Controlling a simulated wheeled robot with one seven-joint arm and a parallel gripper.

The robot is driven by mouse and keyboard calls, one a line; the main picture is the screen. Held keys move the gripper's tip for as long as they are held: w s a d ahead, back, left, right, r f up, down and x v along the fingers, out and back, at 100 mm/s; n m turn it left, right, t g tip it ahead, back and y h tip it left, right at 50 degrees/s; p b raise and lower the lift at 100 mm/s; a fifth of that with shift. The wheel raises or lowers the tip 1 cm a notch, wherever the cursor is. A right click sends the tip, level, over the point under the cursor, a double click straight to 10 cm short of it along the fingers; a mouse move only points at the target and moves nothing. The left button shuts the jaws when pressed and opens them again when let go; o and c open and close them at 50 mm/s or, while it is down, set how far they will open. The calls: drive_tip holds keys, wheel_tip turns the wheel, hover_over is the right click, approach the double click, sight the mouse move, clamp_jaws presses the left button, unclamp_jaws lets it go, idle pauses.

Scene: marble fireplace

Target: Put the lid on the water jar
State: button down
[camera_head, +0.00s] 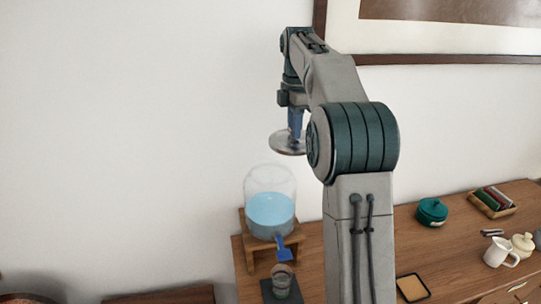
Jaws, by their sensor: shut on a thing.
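The water jar (270,212) is a clear glass dispenser partly filled with blue water. It stands upright on a wooden stand (250,243) at the left end of the counter, with a blue tap at its front. My gripper (293,143) is shut on the lid (281,142), a round, flat, pale disc. The lid is held in the air above the jar and slightly right of it, apart from its top. My arm hides part of the lid's right side and the counter behind it.
A glass (281,281) stands on a dark mat below the tap. A teal pot (431,211), a tray of coloured items (493,201), a white pitcher (501,252) and a tan square (412,288) are on the right. A framed picture (440,58) hangs above.

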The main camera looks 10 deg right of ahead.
drive_tip(key=a+f, duration=0.1)
drive_tip(key=a, duration=0.1)
drive_tip(key=a+f, duration=0.1)
drive_tip(key=a, duration=0.1)
drive_tip(key=a+f+p, duration=0.1)
drive_tip(key=a, duration=0.1)
drive_tip(key=shift+a+f, duration=0.25)
drive_tip(key=shift+f, duration=0.15)
drive_tip(key=shift+f+p, duration=0.4)
drive_tip(key=shift+f, duration=1.6)
drive_tip(key=shift+f, duration=0.1)
drive_tip(key=c, duration=1.2)
unclamp_jaws()
wheel_tip(320, 180, up, 11)
drive_tip(key=shift+w+f+b, duration=0.1)
drive_tip(key=shift+b, duration=0.4)
drive_tip(key=shift+r, duration=0.7)
